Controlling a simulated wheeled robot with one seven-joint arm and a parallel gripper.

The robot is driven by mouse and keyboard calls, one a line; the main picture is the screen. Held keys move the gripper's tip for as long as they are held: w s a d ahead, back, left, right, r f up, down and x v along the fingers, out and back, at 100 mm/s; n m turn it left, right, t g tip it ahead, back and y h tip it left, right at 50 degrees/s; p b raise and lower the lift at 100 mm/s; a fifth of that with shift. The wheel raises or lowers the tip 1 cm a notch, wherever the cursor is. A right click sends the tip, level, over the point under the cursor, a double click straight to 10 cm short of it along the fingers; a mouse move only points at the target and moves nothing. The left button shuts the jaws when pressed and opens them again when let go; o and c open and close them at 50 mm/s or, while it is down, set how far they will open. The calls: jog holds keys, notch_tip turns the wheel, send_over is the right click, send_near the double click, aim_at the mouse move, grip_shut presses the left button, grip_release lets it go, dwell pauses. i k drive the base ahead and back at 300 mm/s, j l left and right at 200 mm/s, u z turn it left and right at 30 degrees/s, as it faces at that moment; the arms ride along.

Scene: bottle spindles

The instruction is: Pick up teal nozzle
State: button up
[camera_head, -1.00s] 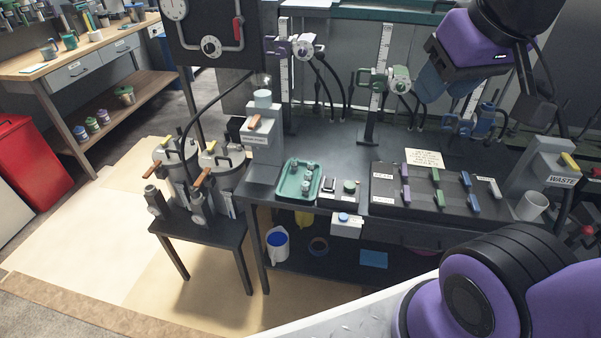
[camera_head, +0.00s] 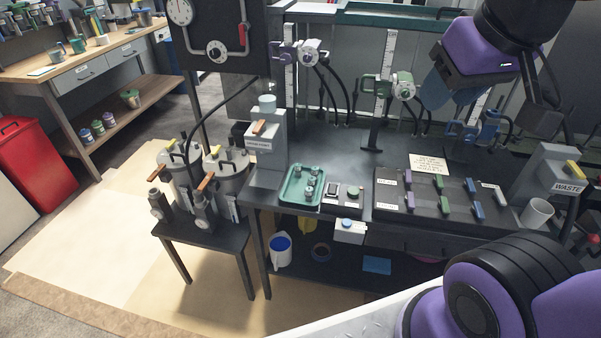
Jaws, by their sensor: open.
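A teal tray (camera_head: 289,199) lies on the dark bench left of centre. Several small grey-green nozzle-like fittings (camera_head: 310,182) stand in it. They are too small for me to tell which one is the teal nozzle. My purple arm shows at the upper right and lower right. The fingers of my gripper cannot be made out in this view. Nothing is seen touching the tray or its fittings.
Right of the tray are a small switch box (camera_head: 333,190) and a black panel (camera_head: 405,205) with purple, green and blue clips. A grey dispenser post (camera_head: 268,150) stands at the tray's left. Spindle heads (camera_head: 403,86) with hoses rise behind.

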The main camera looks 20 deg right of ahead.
aim_at(298, 168)
jog(key=i+j, duration=0.15)
jog(key=j, duration=0.2)
jog(key=i+j, duration=0.2)
jog(key=j, duration=0.15)
jog(key=i+j, duration=0.15)
jog(key=j, duration=0.2)
jog(key=i+j, duration=0.2)
jog(key=j, duration=0.15)
jog(key=i+j, duration=0.15)
jog(key=j, duration=0.2)
